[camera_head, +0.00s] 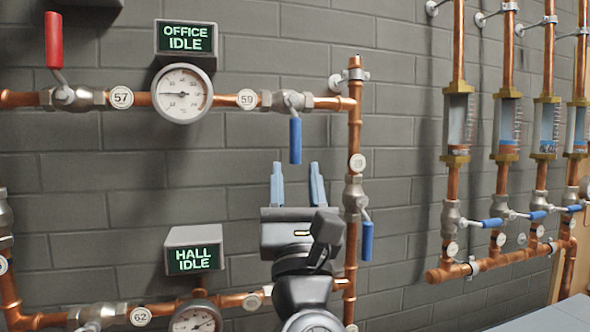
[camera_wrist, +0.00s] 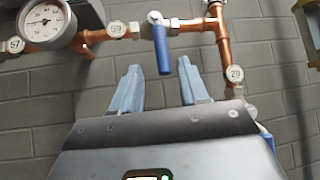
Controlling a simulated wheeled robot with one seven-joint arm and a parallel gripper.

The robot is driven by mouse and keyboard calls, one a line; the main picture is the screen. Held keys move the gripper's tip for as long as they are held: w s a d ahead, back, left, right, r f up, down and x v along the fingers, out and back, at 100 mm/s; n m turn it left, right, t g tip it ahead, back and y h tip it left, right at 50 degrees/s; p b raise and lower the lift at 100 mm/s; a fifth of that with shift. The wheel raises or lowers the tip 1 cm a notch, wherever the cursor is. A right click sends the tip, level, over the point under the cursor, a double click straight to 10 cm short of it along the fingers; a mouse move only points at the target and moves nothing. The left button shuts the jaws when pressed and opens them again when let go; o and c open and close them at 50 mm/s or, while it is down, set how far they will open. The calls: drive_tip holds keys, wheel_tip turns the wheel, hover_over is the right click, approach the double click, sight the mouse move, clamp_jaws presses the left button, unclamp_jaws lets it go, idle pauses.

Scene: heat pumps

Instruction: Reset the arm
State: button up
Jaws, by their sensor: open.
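My gripper (camera_head: 297,170) is open and empty, its two light-blue fingers pointing up in front of the grey block wall. It also shows in the wrist view (camera_wrist: 160,85). In the head view the fingers are just below a blue valve handle (camera_head: 295,140) that hangs down from the upper copper pipe near tag 59. In the wrist view that handle (camera_wrist: 162,50) shows beyond and between the fingers, and I see no contact. My arm comes up from the bottom of the head view, bent below the gripper.
A vertical copper pipe with a blue-handled valve (camera_head: 367,240) stands close right of my gripper. A gauge (camera_head: 182,93), a red handle (camera_head: 54,40) and signs OFFICE IDLE (camera_head: 186,39) and HALL IDLE (camera_head: 194,258) are left. Several flow tubes (camera_head: 458,122) are at right. Bare wall lies between.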

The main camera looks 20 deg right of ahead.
drive_tip(key=shift+s+f, duration=0.25)
drive_tip(key=s+d+f+n+g+y, duration=0.2)
drive_tip(key=s+d+f+n+y, duration=0.15)
drive_tip(key=s+f+n, duration=0.6)
drive_tip(key=s+d+f+n+g+y, duration=0.2)
drive_tip(key=s+d+f+n, duration=0.35)
drive_tip(key=f+n, duration=0.75)
drive_tip(key=s+f+n+g, duration=0.3)
drive_tip(key=s+f+n, duration=0.2)
drive_tip(key=s, duration=0.9)
drive_tip(key=s+f+n+g, duration=0.4)
drive_tip(key=s+f+n, duration=0.2)
drive_tip(key=s+n, duration=0.5)
drive_tip(key=s, duration=0.4)
drive_tip(key=shift+s+a+g, duration=0.15)
drive_tip(key=shift+a+g, duration=0.1)
drive_tip(key=shift+g, duration=0.05)
